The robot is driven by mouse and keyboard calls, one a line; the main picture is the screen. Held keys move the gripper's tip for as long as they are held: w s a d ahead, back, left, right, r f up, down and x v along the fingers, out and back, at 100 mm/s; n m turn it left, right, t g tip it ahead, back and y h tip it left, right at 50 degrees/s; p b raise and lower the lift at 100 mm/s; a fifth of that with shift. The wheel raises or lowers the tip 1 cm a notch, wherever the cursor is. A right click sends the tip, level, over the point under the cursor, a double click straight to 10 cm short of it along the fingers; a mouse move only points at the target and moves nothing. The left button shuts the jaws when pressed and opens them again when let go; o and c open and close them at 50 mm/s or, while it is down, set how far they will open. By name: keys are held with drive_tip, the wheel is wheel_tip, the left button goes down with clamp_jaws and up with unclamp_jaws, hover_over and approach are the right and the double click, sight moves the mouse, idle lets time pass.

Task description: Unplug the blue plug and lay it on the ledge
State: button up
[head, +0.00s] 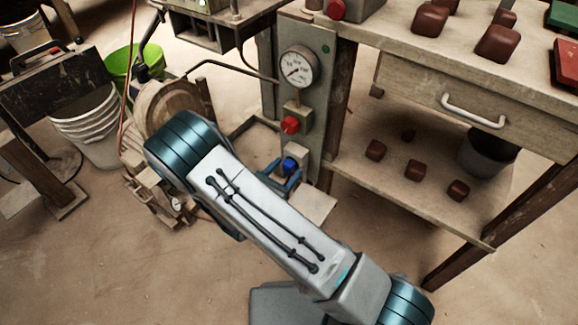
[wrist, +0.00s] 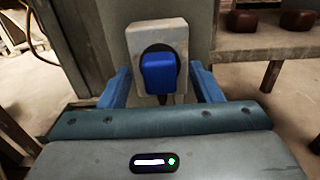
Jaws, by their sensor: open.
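The blue plug (wrist: 158,73) sits in the round recess of a pale socket box (wrist: 136,36) in the wrist view. In the head view the plug (head: 290,164) shows low on the grey post. My gripper (wrist: 160,80) is open, with one blue finger on each side of the plug. Gaps show between the fingers and the plug, so they are apart. In the head view my gripper (head: 280,175) is at the socket, partly hidden by my arm. A pale flat surface (head: 315,207) juts out below the socket, possibly the ledge.
A red knob (head: 290,125) and a pressure gauge (head: 299,67) are on the post above the plug. A workbench (head: 400,60) with a lower shelf (head: 440,212) holding several brown blocks stands right. A wooden-drummed machine (head: 168,103) stands left of the post.

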drive_tip(key=shift+c, duration=0.4)
clamp_jaws()
drive_tip(key=shift+p+v, duration=0.35)
drive_tip(key=shift+v, duration=2.65)
